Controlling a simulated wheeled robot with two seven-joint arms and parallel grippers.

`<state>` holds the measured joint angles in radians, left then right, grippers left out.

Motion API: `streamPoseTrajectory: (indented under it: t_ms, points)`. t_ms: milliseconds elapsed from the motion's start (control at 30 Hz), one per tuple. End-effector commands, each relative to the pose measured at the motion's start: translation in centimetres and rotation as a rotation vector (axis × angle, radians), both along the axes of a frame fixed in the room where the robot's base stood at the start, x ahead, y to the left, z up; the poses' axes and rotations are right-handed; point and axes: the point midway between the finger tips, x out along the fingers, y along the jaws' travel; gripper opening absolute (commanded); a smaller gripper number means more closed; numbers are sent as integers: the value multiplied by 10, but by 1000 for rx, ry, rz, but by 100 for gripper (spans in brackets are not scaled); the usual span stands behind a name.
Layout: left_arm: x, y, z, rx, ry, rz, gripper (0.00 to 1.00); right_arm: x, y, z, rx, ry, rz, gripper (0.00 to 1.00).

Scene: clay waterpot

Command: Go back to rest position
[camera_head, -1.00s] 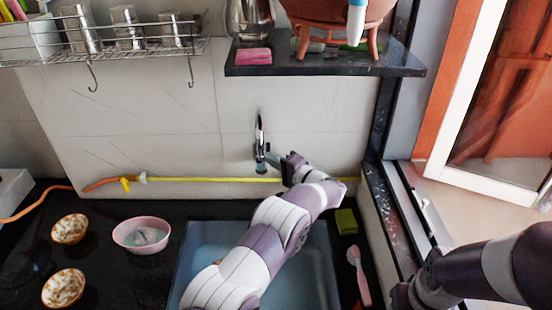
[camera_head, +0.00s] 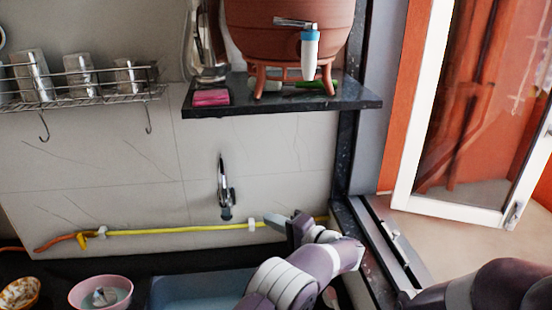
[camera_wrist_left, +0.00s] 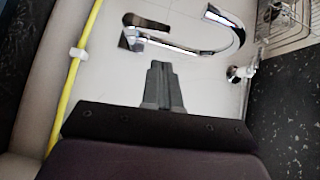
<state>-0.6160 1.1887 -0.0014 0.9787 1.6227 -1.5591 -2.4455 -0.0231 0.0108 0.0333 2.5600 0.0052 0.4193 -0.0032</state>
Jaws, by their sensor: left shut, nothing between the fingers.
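My left gripper (camera_head: 275,221) is by the tiled wall, just right of and below the metal tap (camera_head: 224,190) and in front of the yellow hose (camera_head: 170,232). Its fingers (camera_wrist_left: 162,88) are shut with nothing between them in the left wrist view. There the chrome tap (camera_wrist_left: 190,45) lies just beyond the fingertips, with a gap that I cannot judge exactly. My right arm (camera_head: 490,287) enters at the lower right; its gripper is outside the picture.
A dark shelf (camera_head: 300,104) holds a clay pot (camera_head: 285,20) and a pink sponge (camera_head: 211,97). A wire rack (camera_head: 100,96) hangs at left. Below are the sink (camera_head: 195,291) and a pink bowl (camera_head: 101,292). An open window (camera_head: 465,120) stands at right.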

Motion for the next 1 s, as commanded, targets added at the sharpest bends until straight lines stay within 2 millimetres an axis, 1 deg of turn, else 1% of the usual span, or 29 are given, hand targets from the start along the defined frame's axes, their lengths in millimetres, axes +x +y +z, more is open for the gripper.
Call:
streamPoseTrajectory:
  t_ms: [67,100,167,200,233,267,300,333,367,400,467,500,567,600,667,700,800,867,900,933,1000]
  points:
    - [11,-9,-5,-114,-110,-60,0,0,0,0,0,0,0,43]
    - [24,-20,-12,-202,-189,-140,0,0,0,0,0,0,0,43]
    - [40,-43,-37,-359,-262,-306,0,0,0,0,0,0,0,43]
    - [47,-64,-51,-495,-283,-425,0,0,0,0,0,0,0,43]
    - [49,-78,-60,-609,-279,-504,0,0,0,1,0,0,0,43]
    - [48,-88,-69,-729,-258,-562,0,0,0,1,0,0,0,43]
    - [41,-97,-80,-892,-204,-611,0,0,0,1,0,0,0,43]
    - [30,-100,-89,-1014,-143,-620,0,0,0,1,0,0,0,43]
    - [15,-98,-96,-1131,-71,-605,0,0,0,0,0,0,0,43]
    - [-14,-89,-107,-1274,43,-544,0,0,0,0,0,0,0,43]
    - [-64,-66,-117,-1416,203,-401,0,0,0,0,0,0,0,43]
    - [-96,-48,-121,-1468,286,-298,0,0,0,0,0,0,0,43]
    - [-143,-20,-121,-1506,387,-148,0,0,0,0,0,0,0,43]
    - [-173,0,-119,-1512,440,-53,0,0,0,0,0,0,0,43]
    - [-217,31,-112,-1503,504,79,0,0,0,0,0,0,0,43]
    - [-245,51,-107,-1487,538,154,0,0,0,0,0,0,0,43]
    - [-304,94,-92,-1435,594,271,0,0,0,0,0,0,0,43]
    - [-329,116,-82,-1412,598,289,0,0,0,0,0,0,0,43]
    - [-336,125,-75,-1414,570,289,0,0,0,0,0,0,0,43]
    - [-338,130,-70,-1423,543,292,0,0,0,0,0,0,0,43]
    - [-333,138,-60,-1441,481,286,0,0,0,0,0,0,0,43]
